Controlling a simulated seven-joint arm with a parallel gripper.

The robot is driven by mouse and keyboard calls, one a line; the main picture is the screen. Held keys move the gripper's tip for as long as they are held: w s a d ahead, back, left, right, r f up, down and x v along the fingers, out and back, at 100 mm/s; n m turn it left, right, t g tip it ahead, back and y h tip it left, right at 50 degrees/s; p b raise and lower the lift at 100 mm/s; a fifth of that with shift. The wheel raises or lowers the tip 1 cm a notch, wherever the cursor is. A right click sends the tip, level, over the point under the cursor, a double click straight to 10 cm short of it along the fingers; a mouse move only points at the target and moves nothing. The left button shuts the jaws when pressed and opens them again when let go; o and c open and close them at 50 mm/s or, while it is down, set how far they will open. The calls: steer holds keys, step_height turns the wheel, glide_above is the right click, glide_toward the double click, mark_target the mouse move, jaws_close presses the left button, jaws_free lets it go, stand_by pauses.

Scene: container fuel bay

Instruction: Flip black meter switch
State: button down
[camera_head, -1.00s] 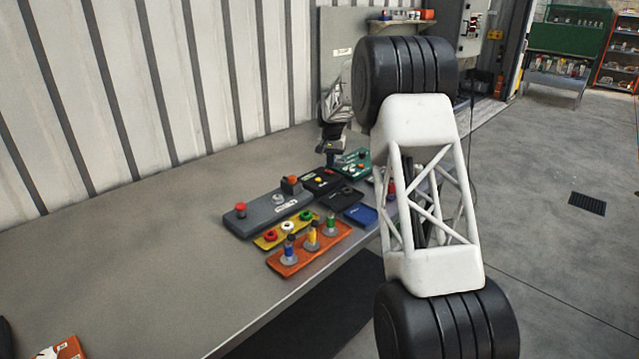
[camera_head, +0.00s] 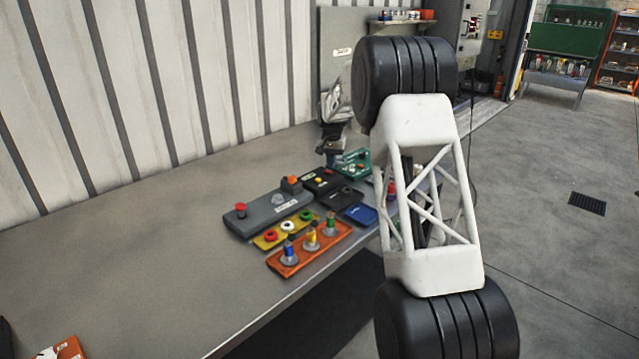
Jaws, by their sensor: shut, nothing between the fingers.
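My gripper (camera_head: 330,158) is small and far off, at the back of the workbench, beyond the row of panels. It points down and looks shut and empty, just left of a green panel (camera_head: 355,162). A black box with a yellow button and a small red part (camera_head: 319,182) lies on the bench just below my gripper in the picture. A plain black box (camera_head: 346,194) lies in front of it. I cannot tell which black box is the meter, and no switch position can be made out. Contact between fingertips and box cannot be seen.
A grey panel (camera_head: 265,215) with a red button, a yellow tray (camera_head: 268,241), an orange tray (camera_head: 300,260) with several coloured pegs and a blue box (camera_head: 361,215) crowd the bench. A corrugated wall (camera_head: 150,90) runs behind.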

steer(key=shift+f, duration=1.3)
stand_by(1.2)
steer(key=shift+r, duration=3.5)
steer(key=shift+s+d+r, duration=0.1)
steer(key=shift+s+r, duration=0.2)
steer(key=shift+r, duration=0.1)
steer(key=s+d+r, duration=0.3)
steer(key=s+r, duration=0.3)
steer(key=s, duration=0.6)
steer(key=s+d+r+n+t, duration=0.1)
steer(key=s+d+r, duration=0.35)
steer(key=s, duration=0.75)
steer(key=s+d+r, duration=0.1)
steer(key=s+r, duration=0.6)
steer(key=s, duration=0.4)
steer(key=s+d+f, duration=0.1)
steer(key=s+f, duration=0.1)
steer(key=s, duration=1.1)
steer(key=s+d+f+n+t, duration=0.1)
steer(key=s+f, duration=0.2)
steer(key=s, duration=1)
steer(key=s+d+f, duration=0.2)
steer(key=s+f, duration=0.1)
steer(key=s, duration=1)
steer(key=shift+s+n+t, duration=0.25)
steer(key=shift+n+t, duration=0.05)
steer(key=shift+n, duration=0.1)
